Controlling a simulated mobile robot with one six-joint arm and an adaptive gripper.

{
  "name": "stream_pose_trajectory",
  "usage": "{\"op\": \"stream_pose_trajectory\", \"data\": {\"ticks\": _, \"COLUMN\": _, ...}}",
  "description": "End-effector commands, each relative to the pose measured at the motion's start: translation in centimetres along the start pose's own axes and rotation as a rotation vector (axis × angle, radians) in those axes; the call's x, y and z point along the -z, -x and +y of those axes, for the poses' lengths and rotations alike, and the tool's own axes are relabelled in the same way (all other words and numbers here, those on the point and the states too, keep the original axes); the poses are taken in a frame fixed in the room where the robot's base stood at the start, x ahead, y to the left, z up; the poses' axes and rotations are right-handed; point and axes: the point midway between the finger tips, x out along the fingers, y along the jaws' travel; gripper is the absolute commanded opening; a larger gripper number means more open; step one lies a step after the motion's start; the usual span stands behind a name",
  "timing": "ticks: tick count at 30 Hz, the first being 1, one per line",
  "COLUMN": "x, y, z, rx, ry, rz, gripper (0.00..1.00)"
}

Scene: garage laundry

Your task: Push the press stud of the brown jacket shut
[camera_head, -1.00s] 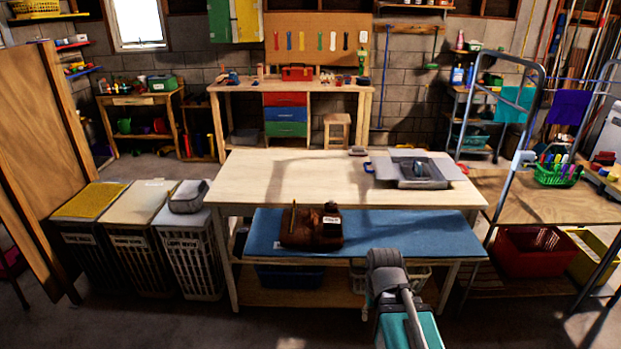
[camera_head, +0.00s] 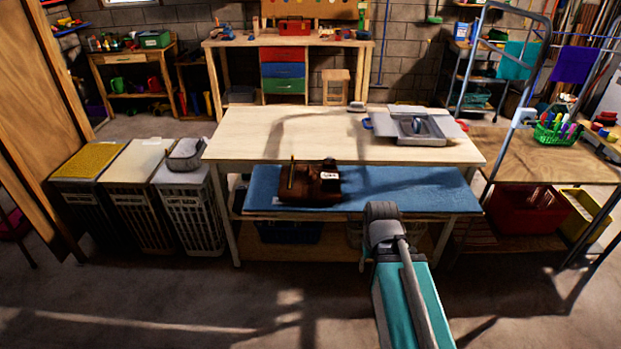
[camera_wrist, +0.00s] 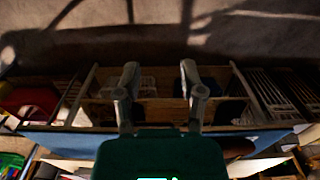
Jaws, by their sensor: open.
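The brown jacket (camera_head: 309,184) lies folded in a dark bundle on the blue mat (camera_head: 400,186), on the left part of the workbench's lower front level. A white label shows on it. Its press stud is too small to make out. In the wrist view my gripper (camera_wrist: 159,75) is open and empty, its two fingers well apart. It points over the floor and the bench's low shelf; the jacket (camera_wrist: 238,148) appears partly at the lower right, behind the gripper body. The gripper does not touch it. The head view shows my arm but not the fingers.
The pale bench top (camera_head: 270,135) rises behind the mat, with a grey tray (camera_head: 420,128) at its right. Laundry bins (camera_head: 185,205) stand left; a red crate (camera_head: 527,207) and metal rack stand right. The floor in front is open.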

Motion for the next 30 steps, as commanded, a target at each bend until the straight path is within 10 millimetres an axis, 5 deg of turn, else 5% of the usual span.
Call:
{"op": "stream_pose_trajectory", "data": {"ticks": 10, "x": 0.0, "y": 0.0, "z": 0.0, "rx": 0.0, "ry": 0.0, "rz": 0.0, "gripper": 0.5}}
{"op": "stream_pose_trajectory", "data": {"ticks": 18, "x": 0.0, "y": 0.0, "z": 0.0, "rx": 0.0, "ry": 0.0, "rz": 0.0, "gripper": 0.0}}
{"op": "stream_pose_trajectory", "data": {"ticks": 30, "x": 0.0, "y": 0.0, "z": 0.0, "rx": 0.0, "ry": 0.0, "rz": 0.0, "gripper": 0.0}}
